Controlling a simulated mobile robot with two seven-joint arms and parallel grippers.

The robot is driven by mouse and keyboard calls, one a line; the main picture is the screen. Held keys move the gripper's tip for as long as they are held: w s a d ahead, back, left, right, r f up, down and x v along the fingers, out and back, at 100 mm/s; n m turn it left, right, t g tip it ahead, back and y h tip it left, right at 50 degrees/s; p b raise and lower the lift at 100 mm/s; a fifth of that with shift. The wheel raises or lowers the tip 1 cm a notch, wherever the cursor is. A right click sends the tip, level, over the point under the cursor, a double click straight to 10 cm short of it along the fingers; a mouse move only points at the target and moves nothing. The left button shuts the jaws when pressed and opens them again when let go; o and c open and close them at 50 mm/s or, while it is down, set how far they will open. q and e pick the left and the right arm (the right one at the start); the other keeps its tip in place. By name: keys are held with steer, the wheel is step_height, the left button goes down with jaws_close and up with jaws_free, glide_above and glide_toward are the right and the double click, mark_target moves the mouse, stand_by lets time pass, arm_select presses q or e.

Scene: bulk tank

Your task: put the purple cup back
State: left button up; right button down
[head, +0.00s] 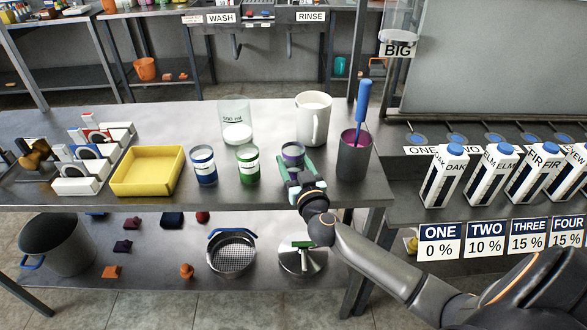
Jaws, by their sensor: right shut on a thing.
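The purple cup (292,149) stands upright at the steel table's front right, in line with a blue cup (204,167) and a green cup (248,165). My right gripper (292,166) comes in from the front right, with its green fingers shut on the purple cup. The gripper hides the cup's lower part, so I cannot tell whether its base touches the table. My left gripper is not in view.
A dark holder (353,163) with a blue-handled tool stands close on the right. A white jug (313,120) and a clear beaker (234,124) stand behind. A yellow tray (145,188) is on the left. Labelled cartons (443,177) line the right bench.

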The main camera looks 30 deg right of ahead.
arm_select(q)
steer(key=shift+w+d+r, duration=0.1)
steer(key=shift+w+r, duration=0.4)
arm_select(e)
steer(key=shift+f, duration=0.1)
steer(key=shift+c, duration=0.6)
jaws_free()
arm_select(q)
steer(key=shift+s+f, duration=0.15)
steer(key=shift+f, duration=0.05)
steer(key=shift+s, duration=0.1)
